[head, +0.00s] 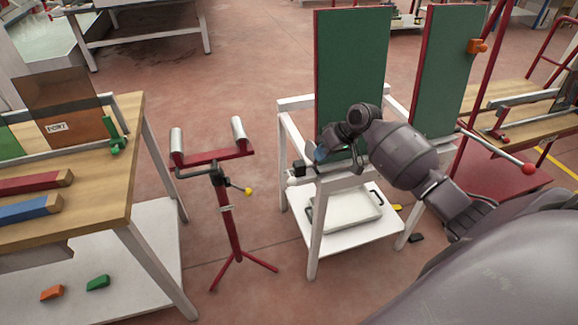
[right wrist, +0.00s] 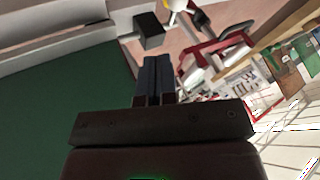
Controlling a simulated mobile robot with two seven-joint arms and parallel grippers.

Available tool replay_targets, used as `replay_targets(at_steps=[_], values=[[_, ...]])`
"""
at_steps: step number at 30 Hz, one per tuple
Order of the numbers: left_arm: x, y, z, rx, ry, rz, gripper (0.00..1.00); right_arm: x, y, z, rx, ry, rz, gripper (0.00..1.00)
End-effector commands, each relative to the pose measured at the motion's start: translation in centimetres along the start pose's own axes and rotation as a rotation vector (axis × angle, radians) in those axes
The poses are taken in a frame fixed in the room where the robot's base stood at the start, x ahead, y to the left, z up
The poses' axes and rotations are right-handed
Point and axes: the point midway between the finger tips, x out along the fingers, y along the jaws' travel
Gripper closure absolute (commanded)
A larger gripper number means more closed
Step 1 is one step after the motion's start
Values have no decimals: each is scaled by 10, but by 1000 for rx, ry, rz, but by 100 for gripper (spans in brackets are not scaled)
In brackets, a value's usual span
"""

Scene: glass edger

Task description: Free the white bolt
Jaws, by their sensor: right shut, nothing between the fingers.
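The white bolt appears to be the small white knob (head: 292,181) at the left front corner of the white stand, beside a black block (head: 299,167). In the right wrist view, the black block (right wrist: 148,30) is just beyond my fingertips, and a white end (right wrist: 178,5) shows past it at the top edge. My right gripper (head: 318,154) is shut and empty, just right of the black block and apart from it. In the right wrist view its dark blue fingers (right wrist: 155,72) are together. The bolt's shaft is hidden. My left gripper is not in view.
The white stand (head: 313,230) carries a tall green panel (head: 352,75) and a tray (head: 345,217) on its lower shelf. A red roller stand (head: 228,205) is to its left. A wooden bench (head: 105,180) is at far left. A red-ball lever (head: 528,168) sticks out right.

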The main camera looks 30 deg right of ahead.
Motion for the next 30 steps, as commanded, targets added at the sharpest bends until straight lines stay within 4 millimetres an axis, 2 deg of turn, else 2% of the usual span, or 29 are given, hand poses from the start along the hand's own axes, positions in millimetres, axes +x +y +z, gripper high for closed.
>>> replay_targets(at_steps=[4, 17, 23, 30], values=[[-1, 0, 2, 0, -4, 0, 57, 0, -2, 6, -3, -37, -12, 100], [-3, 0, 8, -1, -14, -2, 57, 4, -2, 7, -6, -40, -11, 100], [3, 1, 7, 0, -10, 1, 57, 28, -2, 9, -5, -41, -12, 100], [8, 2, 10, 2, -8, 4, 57, 68, -2, 10, -4, -41, -11, 100]])
